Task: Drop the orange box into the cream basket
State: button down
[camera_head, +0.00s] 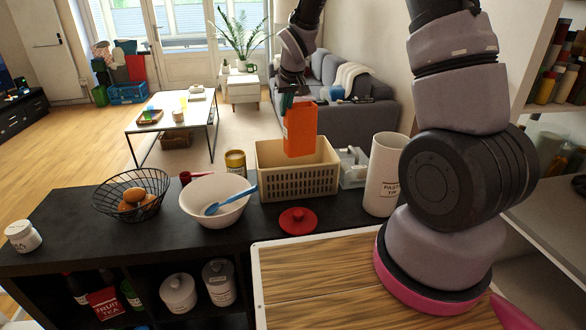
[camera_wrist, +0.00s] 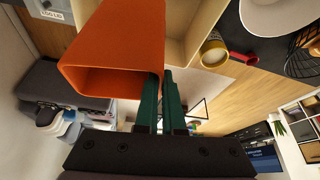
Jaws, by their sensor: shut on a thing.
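The orange box (camera_head: 300,130) hangs upright from my gripper (camera_head: 290,97) above the cream basket. The box (camera_wrist: 118,45) also shows large in the wrist view, with its open end toward the camera. The green fingers of my gripper (camera_wrist: 161,95) are shut on one wall of the box. The cream basket (camera_head: 300,184) stands on the dark shelf top, with slotted sides and an open top. The box's lower end overlaps the basket opening in the head view; I cannot tell exactly how far above the rim it is. The basket's wall (camera_wrist: 205,25) shows partly in the wrist view.
A white bowl (camera_head: 228,212) with a blue spoon and a yellow tin (camera_head: 235,163) stand left of the basket. A white pasta tin (camera_head: 382,178) and a grey caddy (camera_head: 353,168) stand right. A red lid (camera_head: 297,221) lies in front. A wire basket (camera_head: 108,205) is farther left.

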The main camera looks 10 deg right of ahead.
jog(key=shift+w+f, duration=0.15)
jog(key=shift+f, duration=3.15)
jog(key=c, duration=1)
grip_release()
jog(key=shift+o, duration=0.2)
jog(key=v, duration=1.1)
